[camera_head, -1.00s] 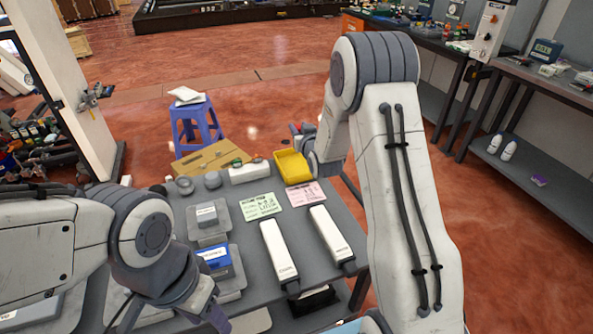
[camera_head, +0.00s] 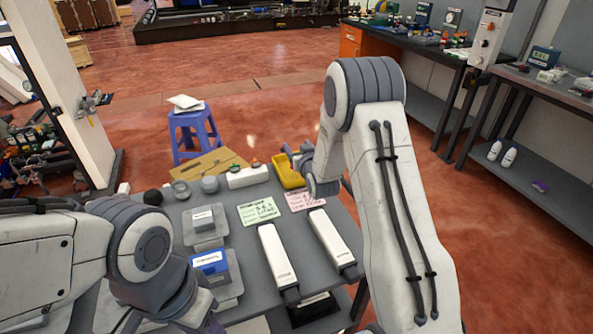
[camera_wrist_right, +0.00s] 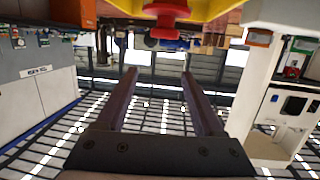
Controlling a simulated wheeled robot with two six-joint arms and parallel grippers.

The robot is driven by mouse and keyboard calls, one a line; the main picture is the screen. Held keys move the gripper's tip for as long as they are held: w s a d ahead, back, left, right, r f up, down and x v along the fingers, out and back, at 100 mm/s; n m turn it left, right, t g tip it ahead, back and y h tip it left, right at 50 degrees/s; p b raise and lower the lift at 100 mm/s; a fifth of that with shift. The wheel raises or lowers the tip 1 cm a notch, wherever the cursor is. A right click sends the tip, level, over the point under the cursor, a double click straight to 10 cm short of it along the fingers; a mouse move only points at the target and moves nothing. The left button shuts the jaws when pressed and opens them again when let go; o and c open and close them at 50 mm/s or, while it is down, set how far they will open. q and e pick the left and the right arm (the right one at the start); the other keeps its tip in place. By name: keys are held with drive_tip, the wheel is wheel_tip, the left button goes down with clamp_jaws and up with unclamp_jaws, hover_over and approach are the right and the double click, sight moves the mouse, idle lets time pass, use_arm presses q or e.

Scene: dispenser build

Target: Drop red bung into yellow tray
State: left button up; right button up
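The yellow tray (camera_head: 290,178) sits at the far right of the grey table, partly hidden by my right gripper (camera_head: 289,151), whose fingertips are hard to make out there. In the right wrist view, my right gripper (camera_wrist_right: 157,80) has its two dark fingers apart with nothing between them. The red bung (camera_wrist_right: 165,14) shows beyond the fingertips at the top, in front of the yellow tray (camera_wrist_right: 215,7); I cannot tell whether it touches the tray. I cannot pick out the bung in the head view. My left gripper (camera_head: 207,322) is low at the left, its fingers mostly cut off.
A white block (camera_head: 248,177) with small red and green pieces stands left of the tray. Green (camera_head: 258,211) and pink (camera_head: 305,200) cards and two long white dispensers (camera_head: 277,255) (camera_head: 332,240) lie nearer. A blue box (camera_head: 211,264) stands at the left.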

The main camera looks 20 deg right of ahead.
drive_tip(key=b+v, duration=0.2)
drive_tip(key=v, duration=0.8)
drive_tip(key=shift+s, duration=0.25)
drive_tip(key=s+a+n+g+y+p, duration=0.2)
drive_tip(key=s+a+n+g+y, duration=0.2)
drive_tip(key=s+a+g, duration=0.8)
drive_tip(key=s+a+r+n+g+h, duration=0.1)
drive_tip(key=s+a, duration=0.3)
drive_tip(key=s, duration=0.7)
drive_tip(key=s+a+r+n+g, duration=0.2)
drive_tip(key=s+a+n, duration=0.1)
drive_tip(key=s, duration=0.9)
drive_tip(key=shift+s+a+g+h+p, duration=0.25)
drive_tip(key=shift+a+g+h+p, duration=0.15)
